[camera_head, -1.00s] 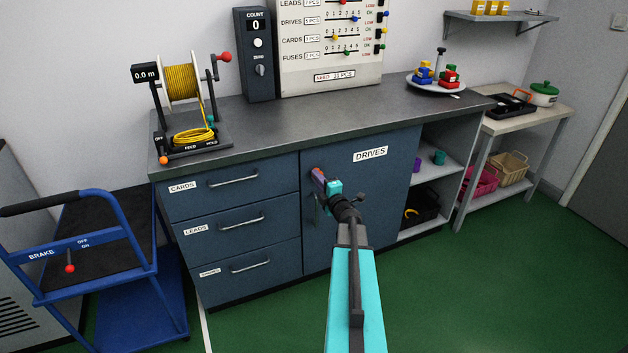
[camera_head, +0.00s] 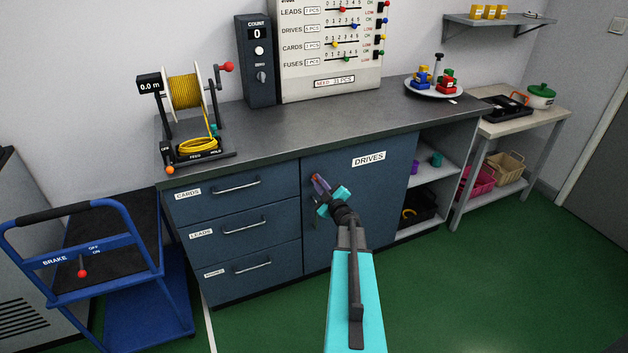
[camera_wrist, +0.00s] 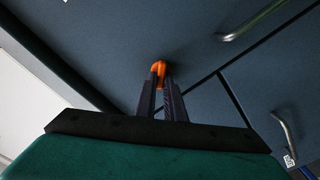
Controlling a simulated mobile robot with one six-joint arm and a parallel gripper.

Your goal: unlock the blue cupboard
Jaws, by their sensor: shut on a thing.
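The blue cupboard door (camera_head: 375,200), labelled DRIVES, is closed under the counter. A small orange lock piece (camera_wrist: 159,67) stands out from the door near its upper left edge; I cannot tell whether it is a key or a knob. My gripper (camera_head: 319,184) is at this piece, its dark fingers shut on it. The wrist view shows the fingertips (camera_wrist: 161,88) on either side of the orange piece, which is partly hidden between them. My wrist also covers part of the door in the head view.
Closed drawers (camera_head: 238,230) with bar handles lie left of the door. Open shelves (camera_head: 430,180) are to its right. A blue trolley (camera_head: 90,260) stands at the far left. A cable reel (camera_head: 185,95) and a plate of coloured pieces (camera_head: 433,90) stand on the counter. Green floor is clear in front.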

